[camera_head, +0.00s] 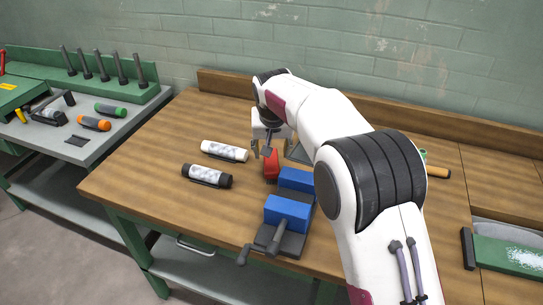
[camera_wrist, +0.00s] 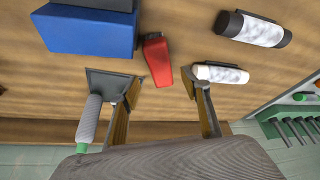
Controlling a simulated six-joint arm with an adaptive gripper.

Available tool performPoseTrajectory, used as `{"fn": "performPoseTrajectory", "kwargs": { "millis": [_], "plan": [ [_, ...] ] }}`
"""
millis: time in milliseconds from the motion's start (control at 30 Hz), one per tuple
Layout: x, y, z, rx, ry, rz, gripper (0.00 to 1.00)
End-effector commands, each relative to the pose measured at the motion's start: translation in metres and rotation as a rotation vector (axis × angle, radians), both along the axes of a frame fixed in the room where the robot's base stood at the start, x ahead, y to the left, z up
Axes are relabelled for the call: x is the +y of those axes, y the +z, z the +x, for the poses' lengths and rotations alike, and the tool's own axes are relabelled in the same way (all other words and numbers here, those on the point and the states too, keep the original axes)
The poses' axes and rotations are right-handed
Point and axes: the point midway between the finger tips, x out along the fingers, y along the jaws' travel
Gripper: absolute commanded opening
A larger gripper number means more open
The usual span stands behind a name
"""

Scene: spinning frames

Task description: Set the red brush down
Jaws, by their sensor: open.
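The red brush (camera_head: 271,168) lies on the wooden bench, just left of the blue vise (camera_head: 287,213). It also shows in the wrist view (camera_wrist: 158,62), where its dark end points to the top of the picture. My gripper (camera_head: 264,152) is over the bench right by the brush. In the wrist view my gripper (camera_wrist: 162,84) has its two fingers spread wide, with the near end of the brush in line with the gap between the tips. Nothing is clamped between them. Whether a finger touches the brush I cannot tell.
A white bottle (camera_head: 224,151) and a black-capped bottle (camera_head: 207,176) lie left of the brush. A flat tool with a grey handle (camera_wrist: 90,118) lies beside the left finger in the wrist view. The bench's front left (camera_head: 135,185) is clear.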

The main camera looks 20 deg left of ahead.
Motion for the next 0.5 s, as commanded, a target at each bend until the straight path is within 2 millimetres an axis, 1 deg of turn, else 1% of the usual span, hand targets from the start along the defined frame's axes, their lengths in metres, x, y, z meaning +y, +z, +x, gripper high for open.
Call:
{"fn": "performPoseTrajectory", "kwargs": {
  "millis": [100, 200, 333, 500],
  "plan": [
    [-0.002, 0.014, -0.005, -0.001, 0.0, 0.001, 0.47],
    [-0.003, 0.022, -0.009, 0.0, 0.0, 0.0, 0.47],
    [-0.004, 0.028, -0.011, 0.001, 0.0, 0.0, 0.47],
    [-0.005, 0.029, -0.012, 0.001, 0.0, 0.0, 0.47]
  ]
}}
